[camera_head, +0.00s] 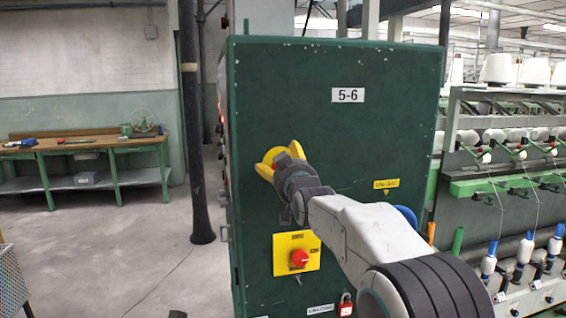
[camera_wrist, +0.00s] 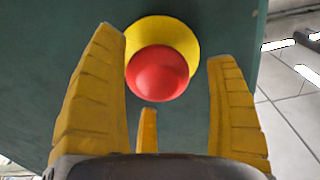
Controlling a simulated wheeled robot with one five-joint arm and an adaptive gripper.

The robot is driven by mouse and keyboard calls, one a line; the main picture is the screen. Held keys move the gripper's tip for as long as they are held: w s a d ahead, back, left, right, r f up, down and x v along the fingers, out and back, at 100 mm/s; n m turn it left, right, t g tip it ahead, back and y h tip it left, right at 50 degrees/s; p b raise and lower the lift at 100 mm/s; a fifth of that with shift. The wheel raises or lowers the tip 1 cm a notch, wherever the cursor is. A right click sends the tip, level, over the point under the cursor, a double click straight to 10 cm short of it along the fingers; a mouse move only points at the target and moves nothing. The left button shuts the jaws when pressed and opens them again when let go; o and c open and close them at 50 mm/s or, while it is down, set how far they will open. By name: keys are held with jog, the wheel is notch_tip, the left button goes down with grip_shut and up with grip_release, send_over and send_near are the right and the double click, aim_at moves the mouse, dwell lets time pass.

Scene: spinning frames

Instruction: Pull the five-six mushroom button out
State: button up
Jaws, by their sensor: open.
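The red mushroom button (camera_wrist: 158,73) with its round yellow backing (camera_wrist: 175,32) is on the green 5-6 cabinet (camera_head: 300,90). My gripper is open and holds nothing. In the head view my gripper (camera_head: 276,158) is at the cabinet front, below and left of the 5-6 label (camera_head: 348,95), and mostly hides the button. I cannot tell whether the fingertips touch the panel.
A red knob (camera_head: 299,258) on a yellow plate (camera_head: 283,242) is lower on the cabinet. A red padlock (camera_head: 346,305) hangs near its bottom. A spinning frame (camera_head: 510,190) stands right.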

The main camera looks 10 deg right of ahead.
jog(key=shift+w, duration=0.1)
jog(key=shift+c, duration=0.4)
jog(key=shift+r, duration=0.1)
jog(key=c, duration=1.2)
